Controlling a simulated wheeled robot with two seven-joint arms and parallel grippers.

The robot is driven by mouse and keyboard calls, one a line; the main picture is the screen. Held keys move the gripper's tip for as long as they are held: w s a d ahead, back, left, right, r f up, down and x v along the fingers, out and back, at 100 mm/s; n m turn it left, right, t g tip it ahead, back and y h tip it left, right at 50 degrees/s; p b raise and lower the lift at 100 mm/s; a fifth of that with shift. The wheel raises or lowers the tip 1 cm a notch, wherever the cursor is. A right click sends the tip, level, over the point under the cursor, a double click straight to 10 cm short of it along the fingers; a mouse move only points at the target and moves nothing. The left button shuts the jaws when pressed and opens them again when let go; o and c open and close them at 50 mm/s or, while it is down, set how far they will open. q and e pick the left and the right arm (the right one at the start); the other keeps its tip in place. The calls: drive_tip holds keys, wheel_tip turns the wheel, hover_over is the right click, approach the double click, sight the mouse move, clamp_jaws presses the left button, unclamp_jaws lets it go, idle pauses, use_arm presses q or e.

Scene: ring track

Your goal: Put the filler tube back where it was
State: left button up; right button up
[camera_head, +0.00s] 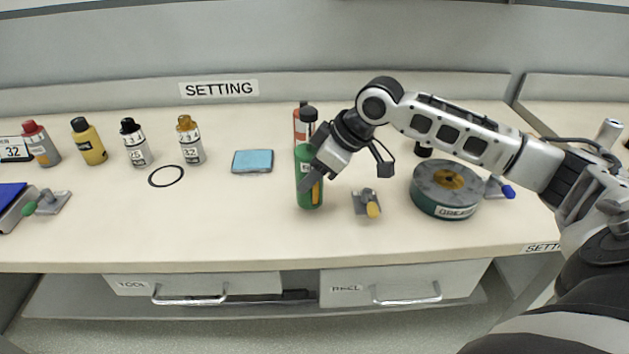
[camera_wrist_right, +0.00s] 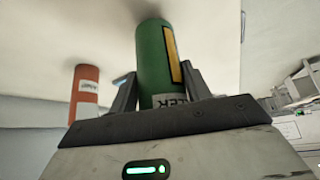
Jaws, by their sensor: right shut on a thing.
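The filler tube (camera_head: 303,190) is a green cylinder with a dark cap and a yellow stripe, upright near the middle of the bench. My right gripper (camera_head: 313,178) reaches it from the right and is shut on its side. In the right wrist view the tube (camera_wrist_right: 153,60) stands between both fingers of the gripper (camera_wrist_right: 157,92), and part of its white label shows. Its base is at or very near the bench top; I cannot tell if it touches. My left gripper is not in view.
An orange-red tube (camera_head: 299,128) stands close behind. A blue pad (camera_head: 252,161), black ring (camera_head: 152,181) and several bottles are to the left. The bench's front middle is clear.

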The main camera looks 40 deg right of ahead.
drive_tip(key=shift+f, duration=1.2)
drive_tip(key=shift+s+f, duration=0.1)
drive_tip(key=shift+f, duration=0.05)
drive_tip(key=o, duration=1.2)
drive_tip(key=v, duration=1.2)
